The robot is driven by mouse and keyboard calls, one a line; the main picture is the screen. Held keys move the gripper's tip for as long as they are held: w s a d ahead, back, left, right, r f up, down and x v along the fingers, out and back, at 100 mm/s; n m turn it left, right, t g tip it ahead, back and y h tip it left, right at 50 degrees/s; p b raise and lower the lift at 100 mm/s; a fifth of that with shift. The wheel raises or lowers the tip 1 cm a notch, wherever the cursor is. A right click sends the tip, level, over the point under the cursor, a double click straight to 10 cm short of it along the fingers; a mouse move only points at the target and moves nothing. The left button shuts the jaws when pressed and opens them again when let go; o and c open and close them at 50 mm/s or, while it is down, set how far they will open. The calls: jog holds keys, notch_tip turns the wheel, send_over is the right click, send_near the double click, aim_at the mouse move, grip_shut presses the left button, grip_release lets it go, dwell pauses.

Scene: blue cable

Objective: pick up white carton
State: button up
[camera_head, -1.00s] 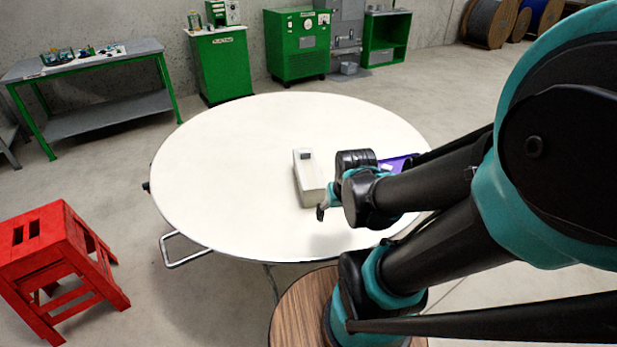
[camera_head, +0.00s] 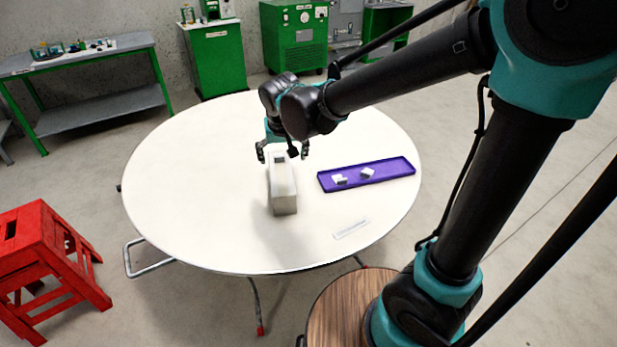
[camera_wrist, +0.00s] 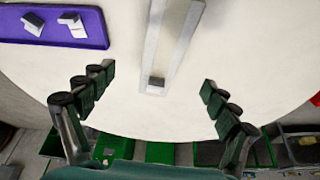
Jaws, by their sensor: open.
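The white carton (camera_head: 282,188) is a long pale box on the round white table, with a small dark patch on its far end. My gripper (camera_head: 283,154) is open above the carton's far end in the head view, its fingers apart to either side. In the wrist view the carton (camera_wrist: 172,42) runs up from the centre, beyond and between the open fingertips of my gripper (camera_wrist: 157,82). Both fingers look clear of it. How high my gripper is above the carton is hard to tell.
A purple tray (camera_head: 390,174) with small white pieces lies right of the carton. A flat pale strip (camera_head: 351,229) lies near the table's front right. The table's left side (camera_head: 180,170) is clear. A red stool (camera_head: 45,260) stands on the floor at the left.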

aim_at(280, 173)
jog(key=x, duration=0.8)
jog(key=a+x, duration=0.1)
jog(key=x, duration=0.2)
jog(key=shift+w+a+f, duration=0.15)
jog(key=shift+w+f, duration=0.05)
jog(key=shift+w, duration=0.35)
jog(key=x, duration=0.2)
jog(key=w+x, duration=0.1)
jog(key=x, duration=0.1)
jog(key=shift+r, duration=0.15)
jog(key=shift+w+f, duration=0.15)
jog(key=shift+f, duration=0.45)
jog(key=c, duration=2)
jog(key=shift+r, duration=0.1)
